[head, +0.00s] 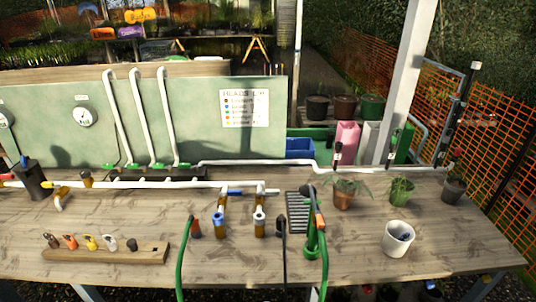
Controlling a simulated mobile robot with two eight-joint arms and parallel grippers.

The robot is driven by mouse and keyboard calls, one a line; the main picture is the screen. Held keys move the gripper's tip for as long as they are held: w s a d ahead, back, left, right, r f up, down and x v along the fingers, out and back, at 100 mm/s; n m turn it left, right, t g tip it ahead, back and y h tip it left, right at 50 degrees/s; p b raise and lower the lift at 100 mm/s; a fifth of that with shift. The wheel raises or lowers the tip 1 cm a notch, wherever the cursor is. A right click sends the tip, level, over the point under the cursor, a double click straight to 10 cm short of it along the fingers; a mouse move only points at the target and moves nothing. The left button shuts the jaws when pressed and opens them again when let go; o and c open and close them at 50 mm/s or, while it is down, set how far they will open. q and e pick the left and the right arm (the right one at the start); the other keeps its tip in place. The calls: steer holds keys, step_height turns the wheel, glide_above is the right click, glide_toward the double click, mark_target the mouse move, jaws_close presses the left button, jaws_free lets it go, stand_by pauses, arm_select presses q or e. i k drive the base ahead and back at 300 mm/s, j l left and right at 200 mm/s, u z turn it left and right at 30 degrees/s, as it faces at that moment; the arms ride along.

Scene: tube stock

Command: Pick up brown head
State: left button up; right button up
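A wooden rack (75,254) lies at the front left of the table with a row of small heads on it. The brown head (52,241) stands at the rack's left end. To its right are an orange head (70,241), a yellow head (90,242), a pale grey head (110,244) and a black head (132,245). The rack's right end has an empty dark hole. Neither of my grippers is in view.
A white pipe (140,185) runs across the table behind the rack. A green hose (181,255) hangs over the front edge to its right. A black cup (33,181) stands back left. A white pot (398,240) and potted plants stand right.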

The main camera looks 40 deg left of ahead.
mark_target(54, 242)
steer(key=u, duration=2.75)
steer(key=i+j+u, duration=0.1)
steer(key=u, duration=0.4)
steer(key=i+j, duration=0.2)
steer(key=i, duration=0.3)
steer(key=i+j, duration=0.2)
steer(key=i, duration=0.3)
steer(key=i+j, duration=0.2)
steer(key=i, duration=0.3)
